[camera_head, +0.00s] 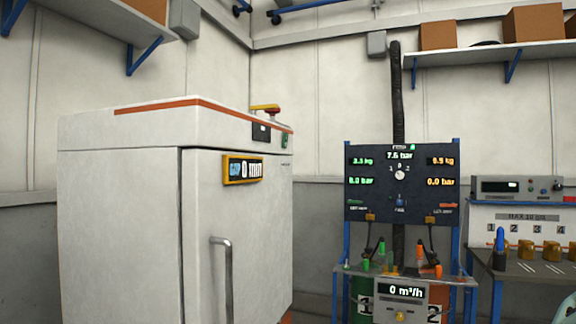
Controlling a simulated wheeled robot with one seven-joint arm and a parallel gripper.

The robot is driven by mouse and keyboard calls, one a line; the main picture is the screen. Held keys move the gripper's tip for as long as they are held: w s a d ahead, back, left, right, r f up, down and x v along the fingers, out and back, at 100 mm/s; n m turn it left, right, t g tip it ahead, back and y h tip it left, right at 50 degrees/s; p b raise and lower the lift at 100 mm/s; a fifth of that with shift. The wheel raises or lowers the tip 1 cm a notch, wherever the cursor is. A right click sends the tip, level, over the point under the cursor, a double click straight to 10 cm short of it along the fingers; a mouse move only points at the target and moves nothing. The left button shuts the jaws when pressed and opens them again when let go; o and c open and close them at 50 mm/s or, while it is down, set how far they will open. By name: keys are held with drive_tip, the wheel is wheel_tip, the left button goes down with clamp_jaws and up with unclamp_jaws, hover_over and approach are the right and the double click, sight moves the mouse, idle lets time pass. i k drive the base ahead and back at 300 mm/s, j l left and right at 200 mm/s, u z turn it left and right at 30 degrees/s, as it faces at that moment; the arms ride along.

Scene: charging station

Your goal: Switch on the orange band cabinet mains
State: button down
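The white cabinet (120,215) with an orange band (175,104) along its top edge stands at the left. Its door has a grey vertical handle (222,275) and looks shut. A yellow-framed display (242,169) on the door reads about "0 min". On the upper front at the right are a small black switch-like plate (261,131) and a narrow green part (287,139). A red and yellow knob-like part (267,109) sits at the top edge. Which of these is the mains switch, and its position, is too small to tell. My gripper is not in view.
Right of the cabinet, a dark gauge panel (400,185) stands above a small stand (352,268) with a flow display (402,290). A bench (535,268) with brass-coloured pieces is at the far right. Wall shelves (490,52) hold boxes. Floor in front is out of view.

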sight(286, 138)
drive_tip(key=i, duration=2.05)
drive_tip(key=j+u, duration=0.05)
